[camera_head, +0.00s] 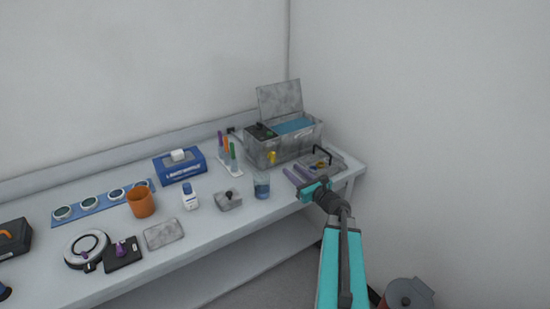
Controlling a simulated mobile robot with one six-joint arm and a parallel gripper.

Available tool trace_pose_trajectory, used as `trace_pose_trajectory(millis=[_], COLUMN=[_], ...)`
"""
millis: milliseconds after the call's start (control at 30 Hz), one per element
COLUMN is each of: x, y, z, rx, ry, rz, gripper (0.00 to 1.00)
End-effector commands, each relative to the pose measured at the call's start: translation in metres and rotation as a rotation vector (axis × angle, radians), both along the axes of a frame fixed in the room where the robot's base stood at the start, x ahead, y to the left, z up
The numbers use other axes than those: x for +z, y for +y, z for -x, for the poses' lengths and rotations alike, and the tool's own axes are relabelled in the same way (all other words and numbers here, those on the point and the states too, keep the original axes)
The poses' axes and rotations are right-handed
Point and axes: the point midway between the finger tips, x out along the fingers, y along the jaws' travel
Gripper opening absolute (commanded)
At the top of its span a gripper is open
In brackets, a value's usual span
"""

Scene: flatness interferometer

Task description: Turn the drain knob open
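The likely drain knob is a small yellow knob (272,157) low on the front of a grey metal bath (262,150) at the back right of the bench. The bath holds blue liquid and its lid (280,99) stands raised. My gripper (291,171) is to the right of the knob and nearer the camera, apart from it. Its two purple fingers are spread with a gap and nothing shows between them. The knob's exact turn position is too small to tell.
A tray with a black handle (322,152) sits right of the bath, close to my gripper. A beaker of blue liquid (262,186) and a rack of coloured tubes (228,152) stand to the left. The right wall is close. A lidded bin (408,294) stands on the floor.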

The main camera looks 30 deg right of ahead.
Motion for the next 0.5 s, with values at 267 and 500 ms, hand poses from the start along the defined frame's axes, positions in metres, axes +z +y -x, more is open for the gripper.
trace_pose_trajectory(millis=[267, 500], x=[0.001, 0.001], y=[-0.001, -0.001], z=[-0.031, -0.056], rx=[0.002, 0.003], ry=[-0.001, 0.000], rz=[-0.001, 0.000], gripper=[0.31, 0.31])
